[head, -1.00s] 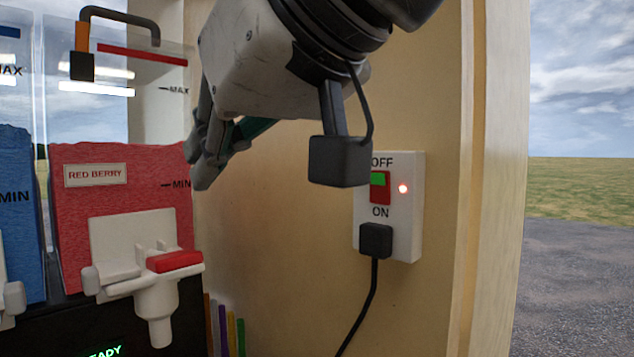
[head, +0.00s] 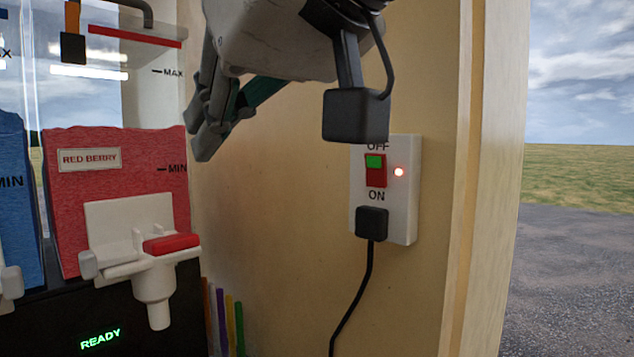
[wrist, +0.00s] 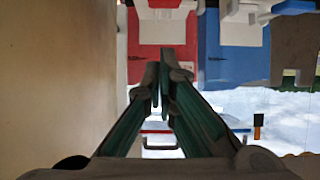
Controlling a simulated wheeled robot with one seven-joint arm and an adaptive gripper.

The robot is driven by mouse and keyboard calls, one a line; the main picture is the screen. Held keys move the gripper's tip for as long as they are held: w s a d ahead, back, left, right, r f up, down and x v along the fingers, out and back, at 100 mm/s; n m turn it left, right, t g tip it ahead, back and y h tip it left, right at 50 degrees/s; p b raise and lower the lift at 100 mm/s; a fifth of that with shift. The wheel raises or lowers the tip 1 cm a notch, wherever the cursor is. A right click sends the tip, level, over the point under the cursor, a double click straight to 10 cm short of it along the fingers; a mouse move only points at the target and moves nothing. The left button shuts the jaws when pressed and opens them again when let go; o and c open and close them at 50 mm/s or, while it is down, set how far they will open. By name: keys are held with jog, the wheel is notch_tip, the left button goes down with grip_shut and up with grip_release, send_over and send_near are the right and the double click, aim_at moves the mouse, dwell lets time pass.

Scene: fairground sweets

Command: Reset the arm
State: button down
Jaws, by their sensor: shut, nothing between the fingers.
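My gripper (head: 205,140) is at the top middle of the head view, in front of the tan wall panel and to the right of the red berry tank (head: 105,185). Its fingers point down and left. In the wrist view my gripper (wrist: 160,85) has its fingertips together with nothing between them. The fingers are apart from the wall switch in the head view. The camera block on my wrist hangs just above the switch plate (head: 402,215) and covers part of its top edge.
The slush machine stands left, with a white dispensing tap (head: 155,285), a blue tank (head: 18,200) and a green READY display (head: 100,339). Coloured straws (head: 228,325) stand at the wall's foot.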

jog(key=d+f+m+h+p, duration=0.45)
jog(key=d+f, duration=0.75)
jog(key=d, duration=0.4)
jog(key=s+d+f+m+g+h+p, duration=0.2)
jog(key=s+d+f+m+g+h, duration=0.1)
jog(key=s+d+f, duration=0.6)
jog(key=d+f+m+h, duration=0.1)
jog(key=d+f+m, duration=0.1)
jog(key=d+f, duration=0.1)
jog(key=shift+d+g, duration=0.3)
jog(key=shift+d, duration=0.15)
jog(key=shift+h, duration=0.25)
